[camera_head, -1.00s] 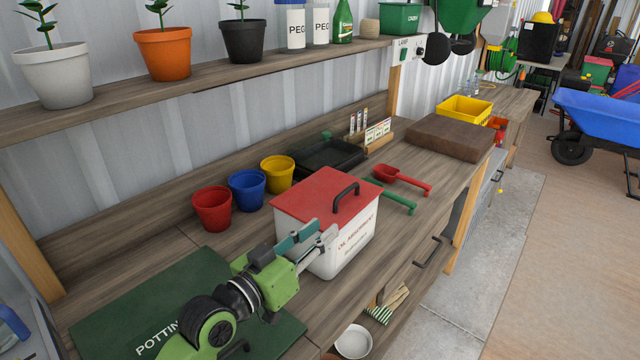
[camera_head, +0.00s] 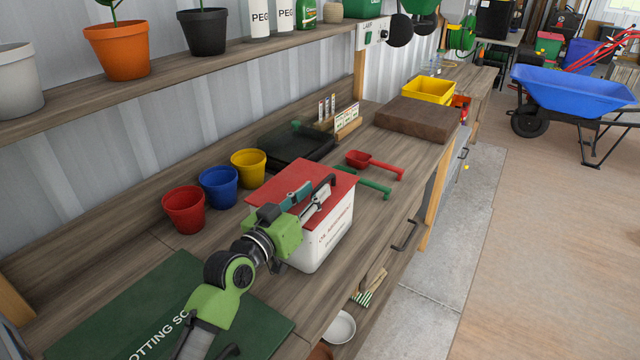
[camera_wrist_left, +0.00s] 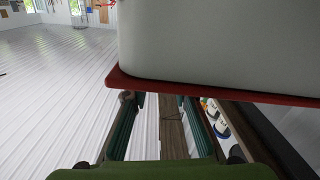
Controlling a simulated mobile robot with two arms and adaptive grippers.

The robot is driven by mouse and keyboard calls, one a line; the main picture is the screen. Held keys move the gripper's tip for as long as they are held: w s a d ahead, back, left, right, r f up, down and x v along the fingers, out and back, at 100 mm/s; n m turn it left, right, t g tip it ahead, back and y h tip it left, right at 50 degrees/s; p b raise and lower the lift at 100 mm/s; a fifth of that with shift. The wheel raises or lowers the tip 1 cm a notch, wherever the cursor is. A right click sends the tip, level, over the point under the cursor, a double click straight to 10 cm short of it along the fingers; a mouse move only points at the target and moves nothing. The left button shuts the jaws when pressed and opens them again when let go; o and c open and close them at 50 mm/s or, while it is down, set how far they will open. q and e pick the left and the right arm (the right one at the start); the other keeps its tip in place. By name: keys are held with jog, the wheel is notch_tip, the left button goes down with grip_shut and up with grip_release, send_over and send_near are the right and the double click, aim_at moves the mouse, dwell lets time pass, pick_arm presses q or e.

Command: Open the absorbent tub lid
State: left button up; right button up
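The absorbent tub (camera_head: 325,240) is a white box with lettering on its front, standing on the workbench. Its red lid (camera_head: 285,188) lies flat and closed on top, with a dark arched handle (camera_head: 329,184) near the right side. My left gripper (camera_head: 312,196) is over the lid's near part, with its fingertips close to the handle; I cannot tell whether they touch it. In the left wrist view, the two green fingers (camera_wrist_left: 162,125) are apart, with no object visible between them. The tub wall and red lid edge (camera_wrist_left: 220,92) fill the upper right there. My right gripper is not in view.
Red, blue and yellow pots (camera_head: 218,187) stand left of the tub. Red (camera_head: 375,163) and green (camera_head: 363,182) scoops lie behind it. A green mat (camera_head: 150,310) covers the near bench. A shelf (camera_head: 150,95) with plant pots runs above.

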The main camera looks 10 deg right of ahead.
pick_arm(q)
jog(key=shift+x, duration=1.65)
grip_shut()
jog(key=shift+r, duration=0.1)
